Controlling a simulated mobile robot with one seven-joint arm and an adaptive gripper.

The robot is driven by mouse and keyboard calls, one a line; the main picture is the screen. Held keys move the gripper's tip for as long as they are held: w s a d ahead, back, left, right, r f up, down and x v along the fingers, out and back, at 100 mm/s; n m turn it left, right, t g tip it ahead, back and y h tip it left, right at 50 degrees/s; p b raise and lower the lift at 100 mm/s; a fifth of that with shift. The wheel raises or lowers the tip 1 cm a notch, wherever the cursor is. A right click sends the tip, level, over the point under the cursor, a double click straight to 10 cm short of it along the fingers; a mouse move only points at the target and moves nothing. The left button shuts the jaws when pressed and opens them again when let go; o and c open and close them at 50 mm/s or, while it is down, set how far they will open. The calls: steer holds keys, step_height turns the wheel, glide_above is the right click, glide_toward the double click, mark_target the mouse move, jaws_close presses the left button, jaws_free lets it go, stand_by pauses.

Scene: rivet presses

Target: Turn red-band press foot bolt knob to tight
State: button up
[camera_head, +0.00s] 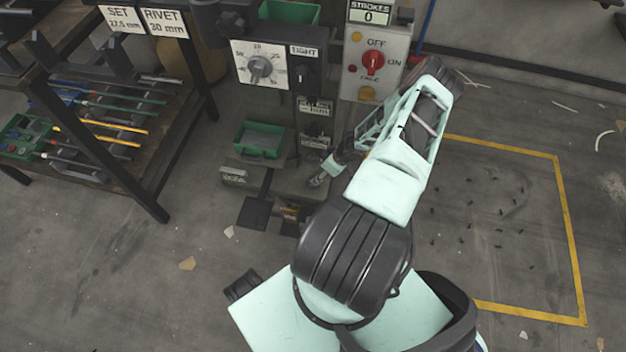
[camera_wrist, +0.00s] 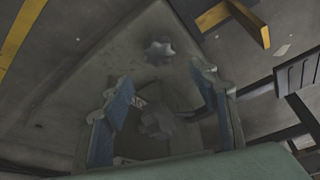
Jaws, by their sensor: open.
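The press stands at the centre of the head view, its grey base plate (camera_wrist: 62,132) filling much of the wrist view. My gripper (camera_head: 320,177) reaches down to the foot of the press in the head view. In the wrist view my gripper (camera_wrist: 163,108) is open, with a blue-padded finger on each side of a dark lobed knob (camera_wrist: 157,123). I cannot tell whether either pad touches it. A second star-shaped grey knob (camera_wrist: 158,49) sits on the plate beyond the fingertips. No red band shows clearly, and no knob pointer or foot label is readable.
A dial (camera_head: 260,67), a TIGHT-labelled knob (camera_head: 306,76) and a red switch (camera_head: 373,62) are on the press front. A green bin (camera_head: 259,139) and dark pedal (camera_head: 256,213) are lower left. A rack (camera_head: 150,203) stands left. Floor right is mostly clear inside yellow lines.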

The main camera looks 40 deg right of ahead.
steer(key=b+x, duration=0.4)
steer(key=x, duration=0.5)
steer(key=shift+f, duration=0.35)
steer(key=c, duration=1.2)
steer(key=shift+o, duration=0.2)
steer(key=shift+r, duration=0.1)
